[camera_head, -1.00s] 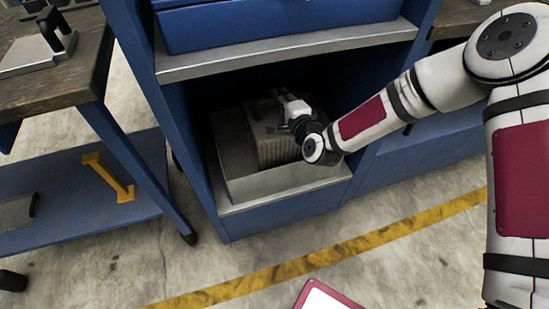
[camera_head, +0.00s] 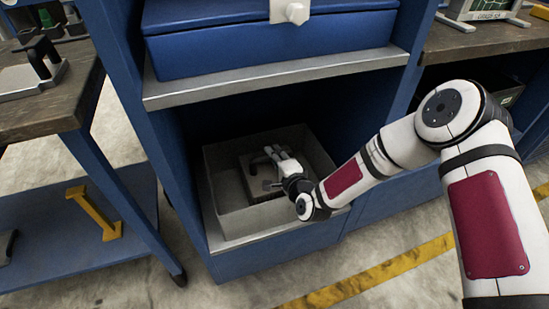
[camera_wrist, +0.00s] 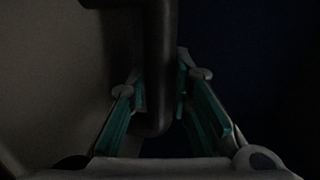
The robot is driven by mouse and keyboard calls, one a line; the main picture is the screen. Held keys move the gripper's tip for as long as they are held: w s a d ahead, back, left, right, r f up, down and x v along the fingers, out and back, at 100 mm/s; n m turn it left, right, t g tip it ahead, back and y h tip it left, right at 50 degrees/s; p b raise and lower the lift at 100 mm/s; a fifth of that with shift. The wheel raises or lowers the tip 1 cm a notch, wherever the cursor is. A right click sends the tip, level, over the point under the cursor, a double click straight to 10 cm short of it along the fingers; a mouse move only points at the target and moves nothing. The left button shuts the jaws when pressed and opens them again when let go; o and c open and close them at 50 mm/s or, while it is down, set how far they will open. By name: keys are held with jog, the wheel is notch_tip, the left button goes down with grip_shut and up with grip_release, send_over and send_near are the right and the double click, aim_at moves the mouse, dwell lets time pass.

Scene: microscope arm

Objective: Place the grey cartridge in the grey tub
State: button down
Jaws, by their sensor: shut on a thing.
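The grey tub (camera_head: 250,221) is an open box on the lower shelf of the blue cabinet. The grey cartridge (camera_head: 248,184) is inside the tub's walls, in its middle, with a dark handle on its top face. My gripper (camera_head: 277,155) reaches in over the tub's front right and is shut on that handle. In the dark wrist view, the handle (camera_wrist: 158,60) runs between the two teal-padded fingers of my gripper (camera_wrist: 160,90). The cartridge's underside is hidden, so I cannot tell whether it touches the tub floor.
A blue drawer (camera_head: 270,45) and a metal shelf edge (camera_head: 275,78) are close above the opening. Cabinet walls flank the tub. A workbench (camera_head: 50,95) with a blue lower shelf stands at left. The floor in front is clear.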

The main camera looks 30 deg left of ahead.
jog(key=shift+r, duration=0.1)
jog(key=c, duration=1.5)
grip_release()
jog(key=shift+o, duration=0.2)
jog(key=shift+s+d+r, duration=0.1)
jog(key=shift+s+d, duration=0.05)
jog(key=shift+d, duration=0.1)
jog(key=p+v, duration=0.3)
jog(key=v, duration=0.8)
jog(key=shift+s+d, duration=0.15)
